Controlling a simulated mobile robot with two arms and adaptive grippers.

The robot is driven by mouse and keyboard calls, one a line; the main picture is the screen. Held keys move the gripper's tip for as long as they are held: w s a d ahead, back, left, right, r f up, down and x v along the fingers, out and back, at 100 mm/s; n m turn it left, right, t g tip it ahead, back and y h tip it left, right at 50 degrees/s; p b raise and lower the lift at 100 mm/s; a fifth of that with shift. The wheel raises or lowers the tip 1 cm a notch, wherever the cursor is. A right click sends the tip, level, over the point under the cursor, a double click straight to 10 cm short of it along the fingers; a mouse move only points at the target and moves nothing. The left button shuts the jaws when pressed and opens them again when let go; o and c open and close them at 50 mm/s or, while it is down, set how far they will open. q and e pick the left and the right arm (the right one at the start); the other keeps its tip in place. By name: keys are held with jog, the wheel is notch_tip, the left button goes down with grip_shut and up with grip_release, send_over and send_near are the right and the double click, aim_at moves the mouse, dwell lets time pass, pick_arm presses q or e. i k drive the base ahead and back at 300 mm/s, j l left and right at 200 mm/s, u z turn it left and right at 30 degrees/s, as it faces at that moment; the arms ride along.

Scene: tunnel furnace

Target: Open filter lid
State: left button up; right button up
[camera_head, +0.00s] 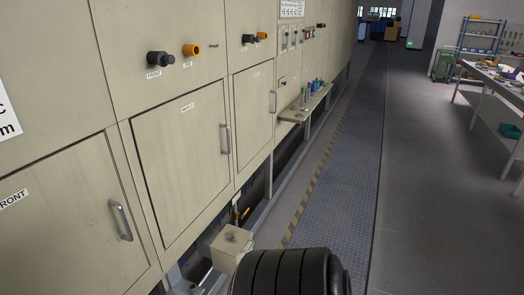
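No part is clearly marked as the filter lid, and I cannot tell which one it is. The beige furnace wall on the left has a closed door labelled FRONT (60,225) with a metal handle (120,220). Beside it is a closed middle door (180,160) with an upright handle (225,138). A third closed door (253,110) is farther along. A small beige box (231,243) stands low at the wall's foot, with a small knob-like part on top. Neither of my grippers is in view.
Black and orange knobs (190,50) stick out above the doors. A shelf (304,104) with small coloured items juts from the wall. A grey floor strip (345,180) runs clear along the furnace. A workbench (490,80) stands at the right.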

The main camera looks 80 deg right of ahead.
aim_at(231, 241)
jog(key=z, duration=2.4)
